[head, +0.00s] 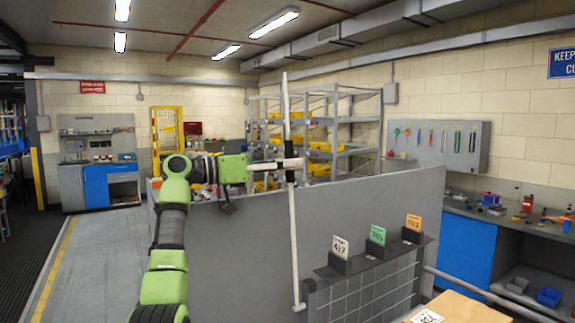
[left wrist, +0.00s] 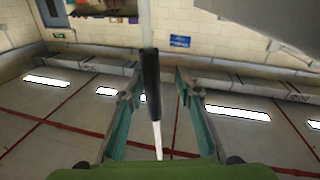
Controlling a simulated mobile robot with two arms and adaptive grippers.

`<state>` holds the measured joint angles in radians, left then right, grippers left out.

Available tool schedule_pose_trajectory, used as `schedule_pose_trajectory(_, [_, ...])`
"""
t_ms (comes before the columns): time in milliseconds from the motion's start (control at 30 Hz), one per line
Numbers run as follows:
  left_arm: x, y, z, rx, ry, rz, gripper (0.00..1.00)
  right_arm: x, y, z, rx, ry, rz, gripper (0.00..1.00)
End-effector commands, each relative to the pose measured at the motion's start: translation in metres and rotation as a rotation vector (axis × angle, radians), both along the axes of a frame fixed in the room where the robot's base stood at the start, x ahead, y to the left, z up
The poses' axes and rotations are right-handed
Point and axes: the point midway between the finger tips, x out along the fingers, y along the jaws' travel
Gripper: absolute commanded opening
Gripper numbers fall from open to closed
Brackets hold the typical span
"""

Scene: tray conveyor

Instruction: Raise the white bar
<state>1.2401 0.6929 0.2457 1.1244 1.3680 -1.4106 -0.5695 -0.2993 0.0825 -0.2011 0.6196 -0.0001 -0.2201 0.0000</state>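The white bar (head: 293,235) is a long thin pole standing nearly upright in front of a grey panel, its lower end at a small foot near the panel's bottom. In the left wrist view the bar (left wrist: 157,138) shows with a black grip section (left wrist: 150,80), running between the two fingers. My left gripper (head: 292,164) is at the bar's upper half, reaching in from the left. In the left wrist view its fingers (left wrist: 158,85) are spread, with a gap on both sides of the bar. My right gripper is not in view.
The grey panel (head: 230,255) stands behind the bar. To its right are number cards on holders (head: 340,250) and a cardboard box (head: 460,308). A workbench with a blue door (head: 460,245) lines the right wall. Shelves with yellow bins (head: 325,147) stand behind the panel.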

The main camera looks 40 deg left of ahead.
Motion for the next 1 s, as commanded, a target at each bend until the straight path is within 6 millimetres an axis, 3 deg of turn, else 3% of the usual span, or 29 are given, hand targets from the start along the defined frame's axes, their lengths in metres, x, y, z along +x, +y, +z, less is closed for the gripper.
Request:
schedule_pose_trajectory(233, [0.000, 0.000, 0.015, 0.000, -0.003, -0.002, 0.31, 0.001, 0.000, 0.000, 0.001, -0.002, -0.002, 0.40])
schedule_pose_trajectory(700, [0.001, 0.003, 0.085, -0.002, -0.001, -0.001, 0.31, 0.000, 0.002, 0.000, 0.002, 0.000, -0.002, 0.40])
schedule_pose_trajectory(1000, [0.002, 0.003, 0.098, -0.001, 0.002, 0.000, 0.31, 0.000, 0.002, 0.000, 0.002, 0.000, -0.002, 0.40])
